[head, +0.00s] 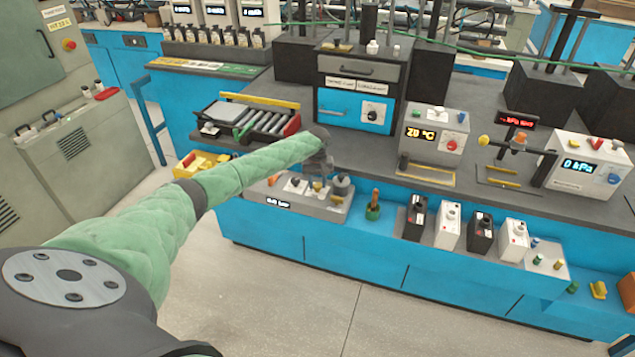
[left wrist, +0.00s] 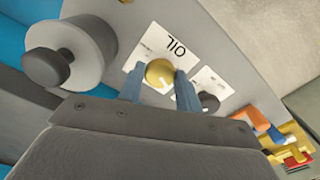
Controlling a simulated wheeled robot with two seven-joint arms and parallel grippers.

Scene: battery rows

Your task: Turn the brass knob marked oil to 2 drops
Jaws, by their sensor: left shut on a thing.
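The brass knob (left wrist: 160,75) sits on a grey panel in the left wrist view, in front of a white label (left wrist: 150,50) reading OIL, seen upside down. The fingers of my left gripper (left wrist: 161,88) are shut on the knob, one on each side. In the head view my left gripper (head: 318,165) is over the grey control box (head: 322,207) on the bench's lower shelf. The knob's pointer and the drop marks are too small or hidden to read. My right gripper is not in view.
A large grey round part with a dark knob (left wrist: 46,68) stands beside the brass knob. A small dark knob (left wrist: 208,102) is on its other side. A green holder (head: 373,212) and black and white bottles (head: 447,226) stand to the right.

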